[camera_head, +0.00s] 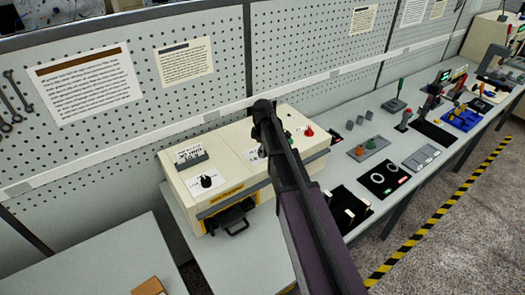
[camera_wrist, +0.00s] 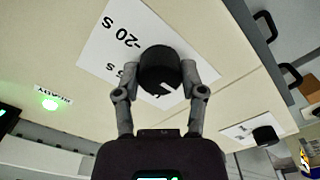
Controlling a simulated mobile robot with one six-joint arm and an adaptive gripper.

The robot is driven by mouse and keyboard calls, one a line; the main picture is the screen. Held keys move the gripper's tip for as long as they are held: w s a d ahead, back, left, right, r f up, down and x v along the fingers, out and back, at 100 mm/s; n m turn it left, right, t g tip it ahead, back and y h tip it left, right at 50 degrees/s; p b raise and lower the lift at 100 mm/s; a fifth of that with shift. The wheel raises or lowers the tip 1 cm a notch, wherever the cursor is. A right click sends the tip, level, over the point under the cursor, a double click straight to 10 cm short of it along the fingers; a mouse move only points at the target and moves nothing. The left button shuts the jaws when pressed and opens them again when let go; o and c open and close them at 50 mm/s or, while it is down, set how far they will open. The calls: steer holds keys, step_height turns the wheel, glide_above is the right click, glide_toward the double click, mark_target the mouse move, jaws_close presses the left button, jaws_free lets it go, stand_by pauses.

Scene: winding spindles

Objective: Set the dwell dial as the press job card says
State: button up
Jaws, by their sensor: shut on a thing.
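In the wrist view my gripper (camera_wrist: 160,68) is shut on a black round dial knob (camera_wrist: 158,62), one finger on each side. A white pointer mark shows on the knob, toward the lower right. The knob stands on a white scale plate (camera_wrist: 112,38) reading "-20 S", with another mark partly hidden by the knob. In the head view my dark arm reaches over the cream press box (camera_head: 228,178) and hides the gripped knob. Two printed sheets, one yellowish (camera_head: 185,60) and one white with a brown header (camera_head: 85,82), hang behind; their text is too small to read.
Another black knob (camera_head: 206,181) sits on the box's left part, near a small grey display (camera_head: 191,158). A red button (camera_head: 308,131) is at its right. A green lit lamp (camera_wrist: 50,104) labelled "READY" shows in the wrist view. A black handle (camera_head: 237,228) sticks out in front.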

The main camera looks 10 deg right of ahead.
steer(key=shift+m, duration=0.5)
steer(key=m, duration=0.4)
steer(key=shift+s+m, duration=0.1)
steer(key=shift+m, duration=0.2)
steer(key=m, duration=1.2)
steer(key=shift+m, duration=0.3)
steer(key=m, duration=0.5)
steer(key=shift+m, duration=0.3)
steer(key=o, duration=1.1)
steer(key=shift+f, duration=0.1)
steer(key=shift+o, duration=0.2)
